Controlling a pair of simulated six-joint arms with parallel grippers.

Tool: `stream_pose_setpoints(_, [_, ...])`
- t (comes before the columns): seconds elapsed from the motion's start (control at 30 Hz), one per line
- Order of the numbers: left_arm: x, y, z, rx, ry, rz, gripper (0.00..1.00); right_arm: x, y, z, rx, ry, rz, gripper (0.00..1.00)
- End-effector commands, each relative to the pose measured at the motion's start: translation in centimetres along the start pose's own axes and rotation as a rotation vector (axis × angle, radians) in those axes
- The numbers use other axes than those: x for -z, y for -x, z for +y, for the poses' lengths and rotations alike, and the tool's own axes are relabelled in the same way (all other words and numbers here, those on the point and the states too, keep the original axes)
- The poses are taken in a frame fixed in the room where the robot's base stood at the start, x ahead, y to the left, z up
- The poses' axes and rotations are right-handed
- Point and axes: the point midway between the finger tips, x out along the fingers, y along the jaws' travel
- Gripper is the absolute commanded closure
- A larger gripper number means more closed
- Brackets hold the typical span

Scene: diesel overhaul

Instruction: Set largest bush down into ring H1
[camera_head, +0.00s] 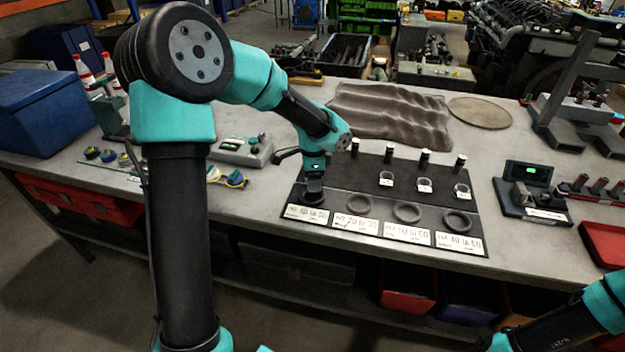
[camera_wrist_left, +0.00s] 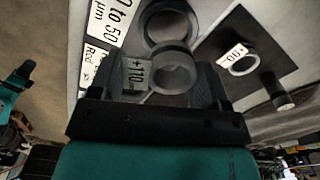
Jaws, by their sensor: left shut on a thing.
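My left gripper (camera_head: 313,172) is low over the leftmost label end of the black board (camera_head: 340,188). In the left wrist view it is shut on a grey bush (camera_wrist_left: 174,72) with a "+110" tag. A dark ring (camera_wrist_left: 166,22) lies just beyond the bush, partly overlapped by it in that view. In the head view three dark rings show to the right: one (camera_head: 358,204), another (camera_head: 407,212) and the rightmost (camera_head: 457,221). The leftmost place is largely hidden by the gripper. I cannot read which ring is H1, nor the gap below the bush. My right gripper is out of view.
Three tagged bushes stand behind the rings: left (camera_head: 386,179), middle (camera_head: 424,185) and right (camera_head: 461,191). Several black pegs (camera_head: 425,158) stand at the back of the board. A small gauge box (camera_head: 240,150) is left, a display unit (camera_head: 530,192) right.

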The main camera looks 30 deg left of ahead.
Motion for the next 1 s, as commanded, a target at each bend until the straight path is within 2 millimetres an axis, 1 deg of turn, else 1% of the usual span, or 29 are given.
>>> stream_pose_setpoints(0.37, [0.0,-0.3,0.0,0.0,-0.001,0.0,0.54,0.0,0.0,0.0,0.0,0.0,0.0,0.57])
stream_pose_setpoints(1.0, [0.0,-3.5,0.0,0.0,-0.001,-0.001,0.54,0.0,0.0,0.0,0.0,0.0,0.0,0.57])
